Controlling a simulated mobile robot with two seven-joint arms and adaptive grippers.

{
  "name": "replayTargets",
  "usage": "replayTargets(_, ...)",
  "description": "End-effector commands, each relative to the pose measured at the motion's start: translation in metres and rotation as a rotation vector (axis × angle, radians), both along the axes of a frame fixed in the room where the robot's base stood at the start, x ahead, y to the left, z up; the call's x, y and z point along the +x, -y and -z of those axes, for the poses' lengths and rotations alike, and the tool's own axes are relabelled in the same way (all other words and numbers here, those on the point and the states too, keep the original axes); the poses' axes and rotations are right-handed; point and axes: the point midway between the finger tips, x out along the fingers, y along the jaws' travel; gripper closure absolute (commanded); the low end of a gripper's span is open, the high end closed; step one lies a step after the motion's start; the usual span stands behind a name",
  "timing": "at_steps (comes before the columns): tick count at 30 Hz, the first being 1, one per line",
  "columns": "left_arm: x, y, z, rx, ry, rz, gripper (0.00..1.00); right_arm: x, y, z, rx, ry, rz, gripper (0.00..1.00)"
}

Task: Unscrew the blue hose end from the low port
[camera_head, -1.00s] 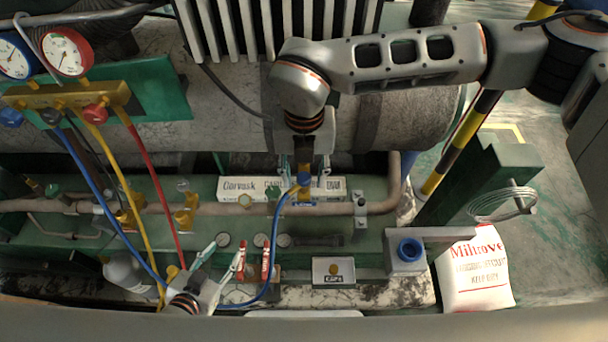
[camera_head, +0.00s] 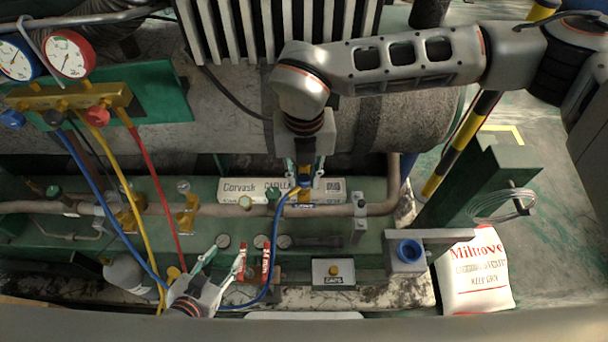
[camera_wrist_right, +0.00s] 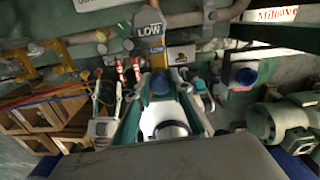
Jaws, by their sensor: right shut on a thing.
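The blue hose (camera_head: 268,283) runs from the gauge manifold (camera_head: 70,97) to the low port on the pipe. Its blue end (camera_head: 304,189) sits at the port, and shows in the right wrist view (camera_wrist_right: 160,83) just below a LOW label (camera_wrist_right: 149,30). My right gripper (camera_head: 305,180) points down at the port, its fingers shut around the blue hose end; the contact is partly hidden. My left gripper (camera_head: 222,262) is open, fingers spread, near the front edge beside the blue hose.
A white Corvask box (camera_head: 240,189) lies behind the pipe (camera_head: 335,208). Red-and-white markers (camera_head: 265,262), a small caps tray (camera_head: 333,272) and a grey block with a blue ring (camera_head: 408,252) stand in front. A white Miltrove bag (camera_head: 475,275) is at right.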

Motion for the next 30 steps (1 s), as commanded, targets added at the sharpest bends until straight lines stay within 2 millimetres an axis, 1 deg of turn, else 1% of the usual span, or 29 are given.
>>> replayTargets(3,0.0013,-0.0002,-0.0026,0.0,0.003,0.0,0.6,0.0,0.0,-0.0012,-0.002,0.001,-0.133,0.99)
replayTargets(6,0.0025,-0.0005,-0.0036,0.001,0.006,0.0,0.6,-0.0005,-0.0002,-0.0008,-0.001,-0.001,-0.217,0.99)
replayTargets(9,0.0037,-0.0008,-0.0043,0.001,0.008,0.0,0.6,-0.0007,-0.0003,-0.0004,-0.001,-0.001,-0.25,0.99)
replayTargets(17,0.0072,-0.0017,-0.006,0.002,0.014,-0.002,0.6,-0.0008,-0.0003,-0.0003,-0.001,-0.001,-0.261,0.99)
replayTargets(20,0.0082,-0.0018,-0.0073,0.002,0.016,-0.001,0.6,-0.0005,-0.0004,-0.0006,-0.001,0.0,-0.343,0.99)
replayTargets(24,0.0086,-0.0019,-0.0082,0.003,0.017,-0.002,0.6,-0.0005,-0.0006,-0.0007,-0.001,0.0,-0.496,0.99)
replayTargets(27,0.0086,-0.0019,-0.0083,0.003,0.017,-0.002,0.6,-0.0009,-0.0005,-0.0002,-0.001,0.0,-0.555,0.99)
replayTargets(30,0.0084,-0.0019,-0.0083,0.003,0.017,-0.002,0.6,-0.0012,-0.0005,0.0001,-0.001,-0.001,-0.566,0.99)
